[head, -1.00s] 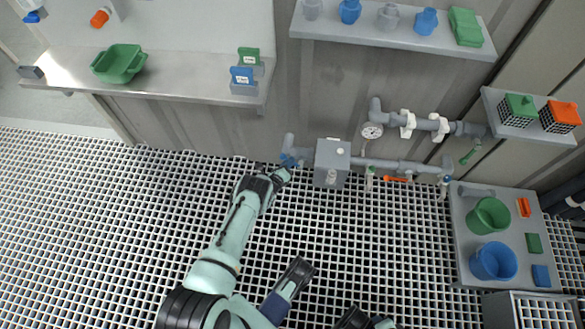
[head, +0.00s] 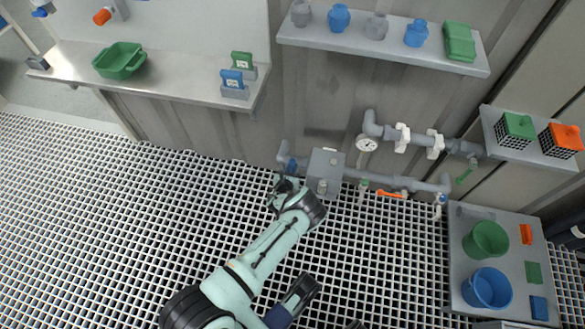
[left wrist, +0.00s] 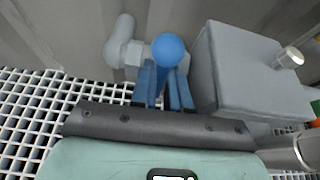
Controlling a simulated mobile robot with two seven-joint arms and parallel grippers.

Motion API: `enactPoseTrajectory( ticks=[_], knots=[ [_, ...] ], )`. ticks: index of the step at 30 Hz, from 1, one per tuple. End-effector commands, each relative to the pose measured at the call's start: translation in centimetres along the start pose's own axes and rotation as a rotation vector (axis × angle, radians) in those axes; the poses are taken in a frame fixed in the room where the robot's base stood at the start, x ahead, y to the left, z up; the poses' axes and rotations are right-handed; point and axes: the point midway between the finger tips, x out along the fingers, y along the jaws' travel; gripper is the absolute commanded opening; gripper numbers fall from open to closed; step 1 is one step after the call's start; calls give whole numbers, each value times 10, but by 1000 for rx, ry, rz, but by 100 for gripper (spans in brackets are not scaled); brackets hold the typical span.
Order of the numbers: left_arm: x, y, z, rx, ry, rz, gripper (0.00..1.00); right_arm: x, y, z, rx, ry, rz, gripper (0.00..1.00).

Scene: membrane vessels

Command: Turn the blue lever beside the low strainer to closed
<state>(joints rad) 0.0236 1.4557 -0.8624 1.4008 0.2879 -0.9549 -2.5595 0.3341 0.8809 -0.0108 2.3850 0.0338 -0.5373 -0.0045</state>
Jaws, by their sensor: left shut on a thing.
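The low strainer (head: 324,172) is a grey box in the pipe run near the floor, and it fills the right of the left wrist view (left wrist: 245,70). The blue lever (head: 292,166) is just left of it in the head view. In the left wrist view its round blue knob (left wrist: 168,49) stands between the fingertips. My left gripper (head: 284,182) is shut on the lever; its blue fingers (left wrist: 164,88) lie on either side. The lever's lower part and pivot are hidden by the fingers, so its exact angle is unclear.
Right of the strainer are a green-handled valve (head: 364,184), an orange handle (head: 391,194) and another blue handle (head: 441,199). A gauge (head: 367,144) sits above. A grey table (head: 468,235) with bins stands at right. The grating floor at left is clear.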

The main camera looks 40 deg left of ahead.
Motion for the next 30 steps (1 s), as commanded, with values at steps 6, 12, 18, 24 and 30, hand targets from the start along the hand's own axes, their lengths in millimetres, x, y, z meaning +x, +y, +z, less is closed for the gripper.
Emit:
enactPoseTrajectory(
  ticks=[6,12,18,24,30],
  knots=[
    [-1,-1,-1,45,0,18,0,4,5,6,6,-21,10,43],
    [-2,-1,-1,55,0,23,0,5,6,7,7,-24,12,43],
    [-2,-1,-1,56,1,22,0,5,6,7,7,-24,11,43],
    [-2,-2,-1,55,1,21,42,5,6,7,7,-24,11,43],
    [-2,-2,-1,52,1,21,42,5,6,7,6,-23,11,43]
  ],
)
